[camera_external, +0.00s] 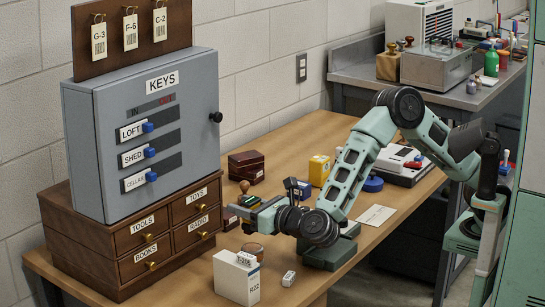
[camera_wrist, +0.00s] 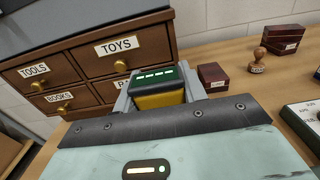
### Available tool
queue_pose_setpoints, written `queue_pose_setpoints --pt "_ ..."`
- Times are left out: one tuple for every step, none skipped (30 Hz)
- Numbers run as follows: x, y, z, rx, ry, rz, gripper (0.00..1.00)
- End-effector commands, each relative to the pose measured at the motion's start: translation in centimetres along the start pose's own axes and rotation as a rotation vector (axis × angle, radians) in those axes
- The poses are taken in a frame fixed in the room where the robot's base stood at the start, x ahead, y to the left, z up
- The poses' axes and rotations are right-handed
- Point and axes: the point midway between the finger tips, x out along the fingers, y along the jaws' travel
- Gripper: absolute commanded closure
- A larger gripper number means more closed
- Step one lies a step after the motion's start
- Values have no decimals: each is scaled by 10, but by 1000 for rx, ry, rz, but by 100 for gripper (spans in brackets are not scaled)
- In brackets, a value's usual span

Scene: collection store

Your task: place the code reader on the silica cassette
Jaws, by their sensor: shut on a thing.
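My gripper (camera_external: 238,212) reaches left over the table in front of the drawer cabinet. In the wrist view my gripper (camera_wrist: 160,95) is shut on a yellow block with a dark green top bearing white dashes, apparently the code reader (camera_wrist: 160,101). The fingers hold it on both sides, and its underside is hidden. In the external view it is small and partly covered by the gripper. I cannot tell for sure which thing is the silica cassette. A white-topped, dark green device (camera_wrist: 302,116), cut off at the wrist view's right edge, may be it.
The drawer cabinet (camera_external: 133,242) carries the grey key box (camera_external: 140,135) close to my gripper. A white box (camera_external: 237,279) and small white block (camera_external: 289,278) stand at the front. A stamp (camera_wrist: 259,62), dark red boxes (camera_wrist: 282,40) and yellow box (camera_external: 319,170) stand farther back.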

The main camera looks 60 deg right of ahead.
Motion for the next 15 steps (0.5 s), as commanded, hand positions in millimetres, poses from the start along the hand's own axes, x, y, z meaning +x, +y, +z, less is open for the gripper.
queue_pose_setpoints --pt "0 0 -3 1 -1 0 85" --pt "0 0 -4 1 -1 0 85" --pt "0 0 -7 0 -2 0 85" --pt "0 0 -10 0 -1 0 85" --pt "0 0 -14 -1 -1 1 85" --pt "0 0 -20 -2 -1 0 85" --pt "0 0 -25 -1 -1 0 85" --pt "0 0 -29 -2 -1 0 85" --pt "0 0 -35 -2 -1 0 85" --pt "0 0 -38 -1 -1 0 85" --pt "0 0 -39 0 -1 0 85" --pt "0 0 -40 1 -2 0 85" --pt "0 0 -40 2 -2 0 85" --pt "0 0 -39 2 -2 0 85" --pt "0 0 -39 2 -2 0 85"
